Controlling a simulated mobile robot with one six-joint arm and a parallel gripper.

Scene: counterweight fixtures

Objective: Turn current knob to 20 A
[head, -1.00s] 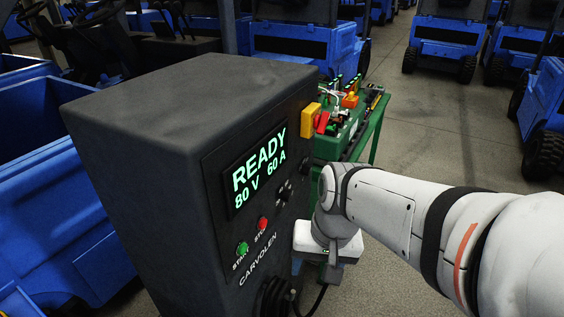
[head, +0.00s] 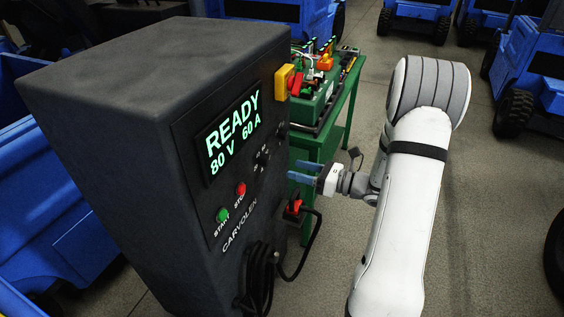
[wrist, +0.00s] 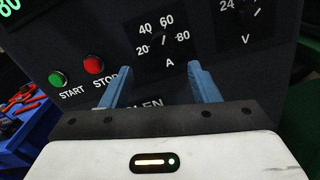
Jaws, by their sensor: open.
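The dark charger cabinet (head: 120,95) has a lit display (head: 233,135) reading READY, 80 V, 60 A. The black current knob (wrist: 163,42) sits amid the marks 20, 40, 60 and 80, above the letter A; its exact pointing is hard to make out. In the head view the current knob (head: 262,157) is small and dark. My gripper (head: 291,170) is to the right of the panel, its blue fingers pointing at it. In the wrist view my gripper (wrist: 160,74) is open and empty, its fingertips below the current knob, apart from it.
A voltage knob (wrist: 259,12) is right of the current knob. Green START (wrist: 57,79) and red STOP (wrist: 94,64) buttons are to its left. A yellow-and-red switch (head: 288,82) is higher on the panel. Black cable (head: 262,270) hangs below. A green cart (head: 345,105) stands behind.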

